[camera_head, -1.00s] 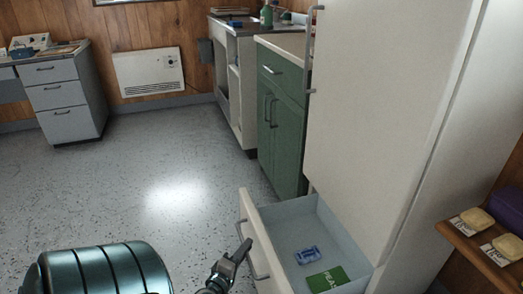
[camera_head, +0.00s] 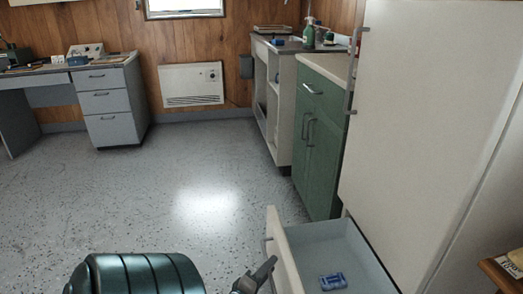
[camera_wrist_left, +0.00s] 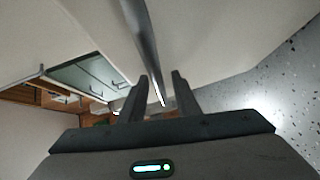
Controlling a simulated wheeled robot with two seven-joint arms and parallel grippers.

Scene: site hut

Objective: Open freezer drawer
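The freezer drawer (camera_head: 287,252) stands pulled out at the bottom of the tall white fridge-freezer (camera_head: 420,110). A blue packet (camera_head: 333,281) lies inside it. My left gripper (camera_head: 268,270) is at the outer side of the drawer front, close to the drawer handle (camera_head: 267,247), which is partly hidden. In the left wrist view, my left gripper (camera_wrist_left: 159,92) has its fingers apart, with the grey handle bar (camera_wrist_left: 145,45) running between them and gaps visible on both sides. My right gripper is out of view.
A green cabinet (camera_head: 320,150) stands beside the fridge-freezer, with a sink unit beyond. A grey desk (camera_head: 113,105) and a white wall heater (camera_head: 191,84) are at the back. A wooden shelf (camera_head: 503,274) is at lower right. The speckled floor to the left is clear.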

